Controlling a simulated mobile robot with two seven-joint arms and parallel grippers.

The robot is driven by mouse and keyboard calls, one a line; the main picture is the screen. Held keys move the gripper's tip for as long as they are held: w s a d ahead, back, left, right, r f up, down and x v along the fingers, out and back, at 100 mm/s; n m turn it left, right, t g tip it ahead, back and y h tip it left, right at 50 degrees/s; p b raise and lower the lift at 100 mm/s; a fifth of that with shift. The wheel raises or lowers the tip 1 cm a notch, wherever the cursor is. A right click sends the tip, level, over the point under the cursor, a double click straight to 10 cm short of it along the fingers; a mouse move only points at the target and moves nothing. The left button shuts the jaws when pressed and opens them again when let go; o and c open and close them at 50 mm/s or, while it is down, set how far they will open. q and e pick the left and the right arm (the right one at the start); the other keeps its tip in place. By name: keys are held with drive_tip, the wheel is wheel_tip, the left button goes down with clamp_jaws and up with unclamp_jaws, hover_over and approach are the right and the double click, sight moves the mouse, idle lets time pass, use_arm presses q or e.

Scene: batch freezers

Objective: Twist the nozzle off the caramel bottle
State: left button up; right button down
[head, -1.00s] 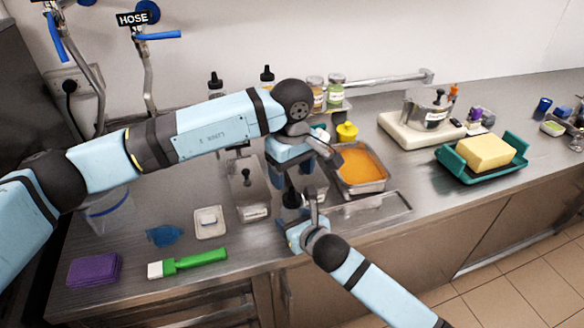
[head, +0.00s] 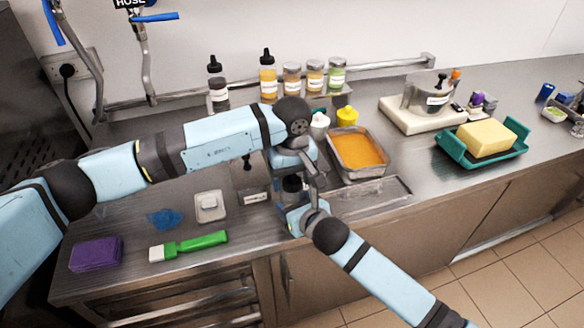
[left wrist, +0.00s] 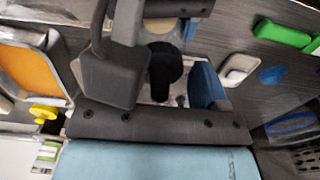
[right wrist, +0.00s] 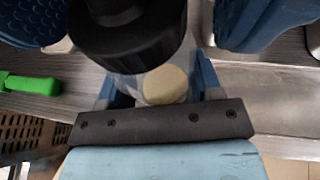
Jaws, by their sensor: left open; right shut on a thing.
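My right gripper (head: 294,212) is shut on a clear bottle at the counter's front edge. In the right wrist view the bottle (right wrist: 165,83) has a wide black cap (right wrist: 125,40) and a pale tan patch on its side; I cannot read a label. My left gripper (head: 291,172) is open right above it, with its textured blue fingers spread on either side of the cap in the right wrist view. The black nozzle (left wrist: 163,68) shows in the left wrist view. I cannot tell whether the fingers touch it.
A tray of orange filling (head: 358,150) lies just right of my grippers. Dark and yellow squeeze bottles (head: 268,78) and several jars (head: 315,75) stand at the back. A green-handled brush (head: 195,244) and purple sponge (head: 97,253) lie at the front left. A butter tray (head: 520,151) is right.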

use_arm(q)
drive_tip(key=c, duration=1)
drive_tip(key=shift+o, duration=0.2)
drive_tip(key=n, duration=0.4)
drive_tip(key=shift+n, duration=0.3)
drive_tip(key=n, duration=0.5)
drive_tip(key=shift+n, duration=0.3)
drive_tip(key=o, duration=1)
